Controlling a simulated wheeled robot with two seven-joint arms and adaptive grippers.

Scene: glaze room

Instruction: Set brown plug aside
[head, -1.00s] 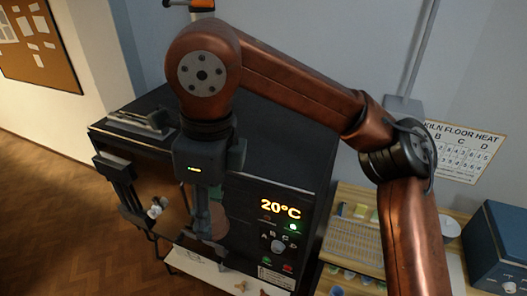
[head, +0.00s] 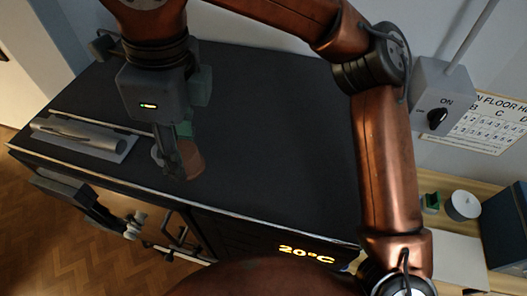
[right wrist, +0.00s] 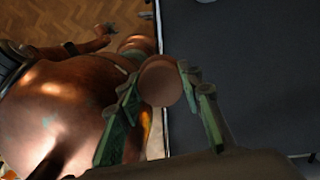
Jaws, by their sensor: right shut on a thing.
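The brown plug (head: 192,164) is a small rounded brown piece above the front part of the kiln's dark top (head: 285,140). My right gripper (head: 180,158) points down and is shut on it. In the right wrist view the plug (right wrist: 160,82) shows its round brown face between the greenish fingers (right wrist: 158,95). In the head view the fingers partly hide the plug, and I cannot tell whether it touches the top. My left gripper is not in view.
A grey holder with a metallic rod (head: 82,138) lies on the kiln top at the left. The rest of the top is mostly clear. Dark latch hardware (head: 85,205) juts from the kiln front. A switch box (head: 440,100) and a shelf with a white jar (head: 462,205) are at the right.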

